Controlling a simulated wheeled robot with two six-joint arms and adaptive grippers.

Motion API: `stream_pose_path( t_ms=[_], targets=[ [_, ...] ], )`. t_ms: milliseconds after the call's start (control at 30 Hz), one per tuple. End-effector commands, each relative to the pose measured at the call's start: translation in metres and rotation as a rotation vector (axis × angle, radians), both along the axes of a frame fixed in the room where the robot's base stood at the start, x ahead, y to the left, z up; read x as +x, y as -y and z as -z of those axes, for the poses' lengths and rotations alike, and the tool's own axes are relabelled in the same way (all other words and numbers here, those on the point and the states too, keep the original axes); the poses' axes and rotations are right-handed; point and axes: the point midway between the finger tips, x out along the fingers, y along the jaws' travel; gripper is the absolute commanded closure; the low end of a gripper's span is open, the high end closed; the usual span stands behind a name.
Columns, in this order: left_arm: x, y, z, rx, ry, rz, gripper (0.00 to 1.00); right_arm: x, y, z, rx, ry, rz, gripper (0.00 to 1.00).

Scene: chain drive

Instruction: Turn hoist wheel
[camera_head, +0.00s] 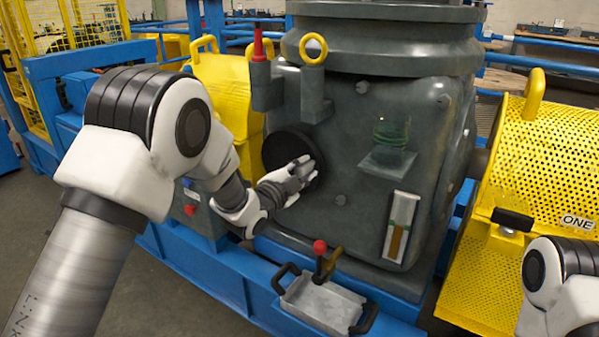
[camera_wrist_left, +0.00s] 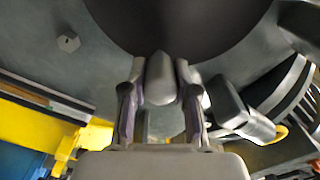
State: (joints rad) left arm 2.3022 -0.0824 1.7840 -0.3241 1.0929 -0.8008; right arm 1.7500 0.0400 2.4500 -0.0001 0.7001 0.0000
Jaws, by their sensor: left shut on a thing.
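The hoist wheel is a dark round disc (camera_head: 280,150) on the left side of the grey gearbox housing. In the left wrist view it is the large dark disc (camera_wrist_left: 180,25) at the top. My left gripper (camera_head: 303,170) is at the lower right part of the wheel's face. In the left wrist view its two fingers (camera_wrist_left: 160,80) are shut on a grey rounded knob (camera_wrist_left: 159,82) in front of the wheel. In the head view the hand hides this knob. Only part of my right arm shows at the lower right edge; its gripper is out of view.
A metal tray (camera_head: 322,304) with black handles and a red-knobbed lever (camera_head: 320,247) sit below the wheel. A yellow perforated guard (camera_head: 540,150) stands at right. A yellow ring (camera_head: 313,48) and a red pin (camera_head: 258,46) are above the wheel.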

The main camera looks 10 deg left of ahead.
Motion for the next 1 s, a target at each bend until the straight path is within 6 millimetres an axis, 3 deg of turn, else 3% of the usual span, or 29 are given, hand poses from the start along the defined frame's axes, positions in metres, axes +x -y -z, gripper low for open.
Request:
stream_pose_path(
  t_ms=[33, 467, 1000],
  targets=[
    [-0.001, 0.001, 0.011, 0.041, 0.011, 0.001, 1.0, 0.0, 0.0, 0.011, 0.0, 0.0, 0.0, 1.0],
    [-0.002, 0.005, 0.043, 0.424, 0.152, 0.0, 1.0, 0.0, 0.0, 0.057, 0.0, 0.0, 0.0, 1.0],
    [0.003, -0.009, 0.081, 0.904, 0.327, -0.002, 1.0, 0.0, 0.0, 0.115, 0.0, 0.0, 0.0, 1.0]
  ],
)
